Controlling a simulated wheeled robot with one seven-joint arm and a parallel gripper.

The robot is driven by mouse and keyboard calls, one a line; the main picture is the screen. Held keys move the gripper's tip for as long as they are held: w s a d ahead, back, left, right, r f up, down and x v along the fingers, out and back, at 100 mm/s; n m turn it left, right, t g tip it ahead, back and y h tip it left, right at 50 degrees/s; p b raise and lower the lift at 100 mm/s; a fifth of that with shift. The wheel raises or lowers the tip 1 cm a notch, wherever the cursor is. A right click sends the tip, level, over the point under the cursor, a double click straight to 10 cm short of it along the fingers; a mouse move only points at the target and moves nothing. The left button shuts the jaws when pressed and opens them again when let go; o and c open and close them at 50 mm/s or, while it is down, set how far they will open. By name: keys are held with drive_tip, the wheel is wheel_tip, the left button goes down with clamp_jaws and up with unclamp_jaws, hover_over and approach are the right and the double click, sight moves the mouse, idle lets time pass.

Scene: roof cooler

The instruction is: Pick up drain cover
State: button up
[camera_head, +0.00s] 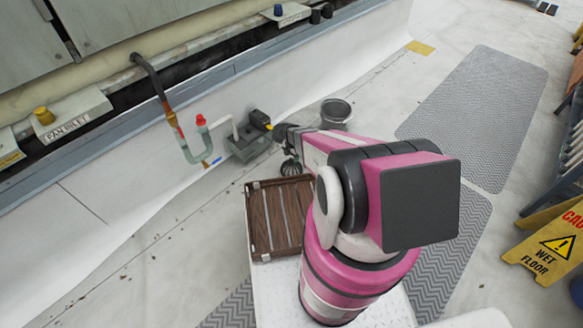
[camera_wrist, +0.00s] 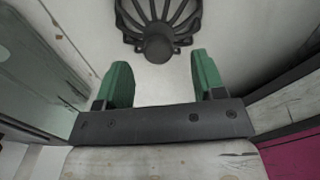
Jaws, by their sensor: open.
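The drain cover is a dark domed strainer with curved ribs. In the wrist view the drain cover (camera_wrist: 158,18) is at the top centre, its rounded hub facing my gripper (camera_wrist: 160,62). My gripper has two green fingers, spread apart and empty, with the hub just beyond and between their tips. In the head view the drain cover (camera_head: 291,168) shows beside the wooden tray, just below the end of my arm. My fingers are mostly hidden there by my arm, and I cannot tell whether they touch the cover.
A slatted wooden tray (camera_head: 272,222) lies in front of my arm. A grey round pot (camera_head: 335,112) stands behind it. Grey mats (camera_head: 475,110) and a wet floor sign (camera_head: 548,250) are at right.

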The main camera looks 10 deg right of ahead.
sight(291, 159)
wheel_tip(291, 159, down, 4)
drive_tip(key=shift+w, duration=0.1)
clamp_jaws()
drive_tip(key=shift+r, duration=0.15)
